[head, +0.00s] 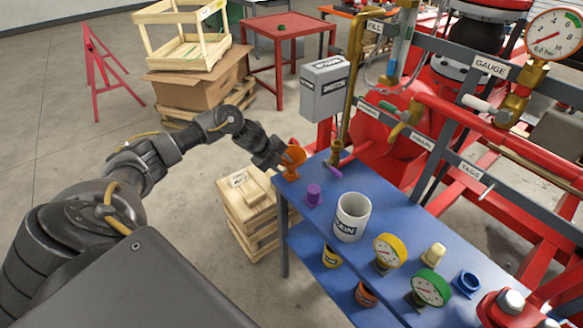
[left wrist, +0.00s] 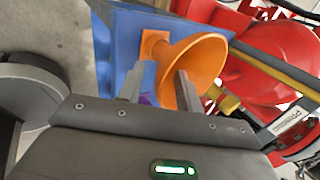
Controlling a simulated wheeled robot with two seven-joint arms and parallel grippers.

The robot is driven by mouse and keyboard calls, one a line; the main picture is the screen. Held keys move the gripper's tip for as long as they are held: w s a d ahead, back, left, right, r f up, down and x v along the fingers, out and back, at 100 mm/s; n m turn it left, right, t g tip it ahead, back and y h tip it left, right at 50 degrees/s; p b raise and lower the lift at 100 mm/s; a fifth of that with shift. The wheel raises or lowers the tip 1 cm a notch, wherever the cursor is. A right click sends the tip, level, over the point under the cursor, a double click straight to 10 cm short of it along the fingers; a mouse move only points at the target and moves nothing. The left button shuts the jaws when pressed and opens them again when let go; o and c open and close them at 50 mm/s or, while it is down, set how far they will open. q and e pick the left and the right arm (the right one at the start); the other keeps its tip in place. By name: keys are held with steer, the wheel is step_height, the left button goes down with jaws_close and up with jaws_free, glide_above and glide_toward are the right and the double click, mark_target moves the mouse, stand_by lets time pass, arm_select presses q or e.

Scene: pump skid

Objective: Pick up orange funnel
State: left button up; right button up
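The orange funnel (head: 292,157) stands at the far left corner of the blue bench (head: 330,190). In the left wrist view the funnel (left wrist: 205,62) shows its wide mouth, with its square orange foot at the upper left. My left gripper (head: 275,158) is right beside the funnel on its left side. In the left wrist view the two fingers of my left gripper (left wrist: 165,70) stand apart and overlap the lower part of the funnel. I cannot tell whether they touch it. My right gripper is not in view.
A purple part (head: 314,195), a white DRAIN mug (head: 351,217), a yellow gauge (head: 389,251) and a green gauge (head: 430,288) stand on the bench. A brass tap (head: 336,157) on a pipe is close right of the funnel. Wooden crates (head: 250,205) stand below, left of the bench.

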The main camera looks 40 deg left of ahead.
arm_select(q)
steer(key=shift+c, duration=0.2)
jaws_close()
steer(key=shift+w+r+b, duration=0.15)
steer(key=shift+r+b, duration=0.2)
steer(key=shift+r, duration=0.15)
steer(key=s+d+r+b, duration=0.1)
steer(key=s+d+r, duration=0.4)
steer(key=s+r, duration=0.7)
steer(key=shift+s+d, duration=0.2)
steer(key=shift+s, duration=0.4)
